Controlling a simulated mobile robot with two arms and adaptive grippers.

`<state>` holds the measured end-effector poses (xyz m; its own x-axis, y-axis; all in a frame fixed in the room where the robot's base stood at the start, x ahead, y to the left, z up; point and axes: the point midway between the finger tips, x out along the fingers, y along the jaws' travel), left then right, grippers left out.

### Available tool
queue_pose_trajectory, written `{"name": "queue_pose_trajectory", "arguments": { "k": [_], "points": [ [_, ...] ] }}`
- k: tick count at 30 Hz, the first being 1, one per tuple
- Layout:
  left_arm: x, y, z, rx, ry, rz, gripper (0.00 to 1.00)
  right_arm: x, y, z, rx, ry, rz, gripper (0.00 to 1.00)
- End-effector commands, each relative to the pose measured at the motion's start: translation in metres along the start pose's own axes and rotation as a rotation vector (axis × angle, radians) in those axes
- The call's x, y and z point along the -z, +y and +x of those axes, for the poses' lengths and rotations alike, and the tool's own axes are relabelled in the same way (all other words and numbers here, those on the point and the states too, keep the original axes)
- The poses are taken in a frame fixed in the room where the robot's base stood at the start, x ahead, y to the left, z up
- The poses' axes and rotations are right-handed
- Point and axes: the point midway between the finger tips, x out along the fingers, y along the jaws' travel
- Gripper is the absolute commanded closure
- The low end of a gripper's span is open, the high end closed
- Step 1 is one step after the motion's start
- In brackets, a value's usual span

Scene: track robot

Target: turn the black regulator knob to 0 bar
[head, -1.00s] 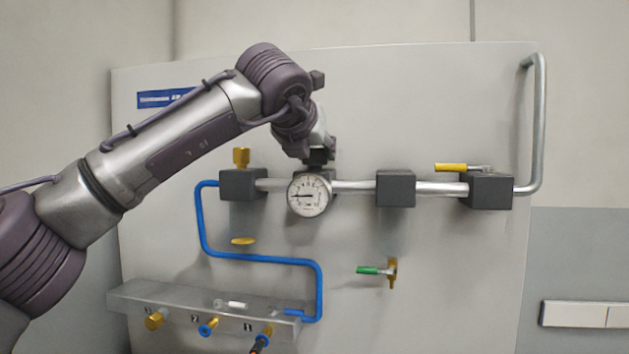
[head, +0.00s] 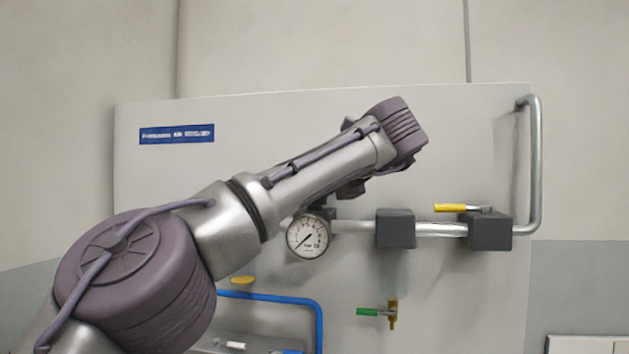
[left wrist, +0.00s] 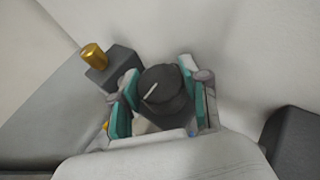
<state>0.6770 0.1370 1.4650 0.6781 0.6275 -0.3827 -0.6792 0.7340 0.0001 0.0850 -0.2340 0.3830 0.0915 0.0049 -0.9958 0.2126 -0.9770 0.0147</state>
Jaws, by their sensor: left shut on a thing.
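The black regulator knob (left wrist: 158,86) shows in the left wrist view, with a white pointer line on its face. My left gripper (left wrist: 160,92) has its teal-padded fingers on both sides of the knob and is shut on it. In the head view my arm hides the knob and most of the gripper. The round white pressure gauge (head: 308,236) is below the wrist in the head view. Its needle points to the lower left; the small numbers are hard to read. My right gripper is in no view.
A dark block (head: 395,228) and a yellow-handled valve (head: 451,208) sit on the pipe to the right. A green-handled valve (head: 368,312) and a blue hose (head: 270,297) are below. A brass fitting (left wrist: 93,56) stands near the knob.

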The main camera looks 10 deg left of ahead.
Motion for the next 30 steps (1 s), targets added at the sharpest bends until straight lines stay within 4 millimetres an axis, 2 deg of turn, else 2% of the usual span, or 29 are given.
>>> {"name": "queue_pose_trajectory", "arguments": {
  "k": [6,20,21,24,25,30],
  "points": [
    [-0.0027,0.0001,-0.0008,-0.044,-0.004,-0.021,0.89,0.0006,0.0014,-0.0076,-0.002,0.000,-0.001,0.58],
    [-0.0017,0.0006,0.0001,-0.054,-0.004,-0.025,0.89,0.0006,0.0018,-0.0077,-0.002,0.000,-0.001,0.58],
    [-0.0016,0.0006,0.0001,-0.054,-0.004,-0.025,0.48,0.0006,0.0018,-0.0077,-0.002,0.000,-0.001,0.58],
    [-0.0012,0.0005,0.0002,-0.054,-0.003,-0.024,0.31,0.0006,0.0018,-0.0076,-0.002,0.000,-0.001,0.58],
    [-0.0011,0.0004,0.0002,-0.053,-0.002,-0.024,0.28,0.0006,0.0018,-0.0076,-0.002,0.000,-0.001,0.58],
    [-0.0006,0.0002,0.0003,-0.053,-0.001,-0.023,0.28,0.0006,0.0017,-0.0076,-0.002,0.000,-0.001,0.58]
  ]
}}
